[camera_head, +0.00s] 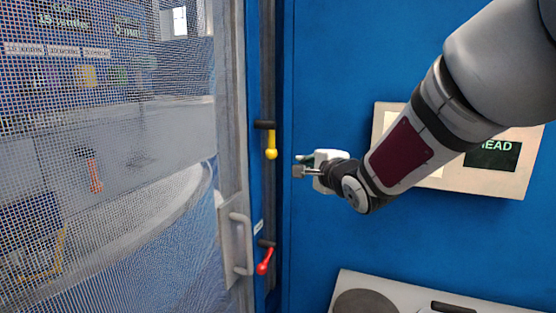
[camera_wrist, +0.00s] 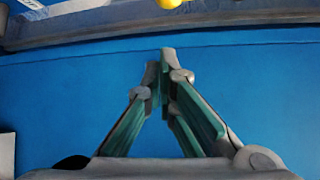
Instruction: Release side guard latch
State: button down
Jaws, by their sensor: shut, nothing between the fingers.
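In the head view, a yellow-handled latch (camera_head: 270,143) sits on the dark vertical rail beside the mesh guard. A red-handled latch (camera_head: 265,262) sits lower on the same rail. The mesh side guard (camera_head: 110,140) has a grey frame and a grey pull handle (camera_head: 240,243), and it looks closed against the rail. My gripper (camera_head: 299,171) is to the right of the yellow latch and slightly below it, apart from it. In the wrist view my gripper (camera_wrist: 167,55) is shut and empty, with the yellow knob (camera_wrist: 170,3) cut off at the top edge.
A blue panel (camera_head: 330,60) lies behind my arm. A beige box with a dark display (camera_head: 493,156) is mounted on it at the right, partly hidden by my arm. A light unit (camera_head: 410,300) stands at the bottom. The space between my gripper and the rail looks clear.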

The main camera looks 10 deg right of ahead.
jog(key=w+a+f, duration=0.1)
jog(key=w+f, duration=0.1)
jog(key=w, duration=0.8)
jog(key=shift+s+a+r+p, duration=0.25)
jog(key=shift+s+a+r, duration=0.1)
jog(key=shift+s+a, duration=0.4)
jog(key=shift+s+a+r+p, duration=0.3)
jog(key=shift+s+a, duration=0.35)
jog(key=shift+s, duration=0.15)
jog(key=shift+s, duration=0.1)
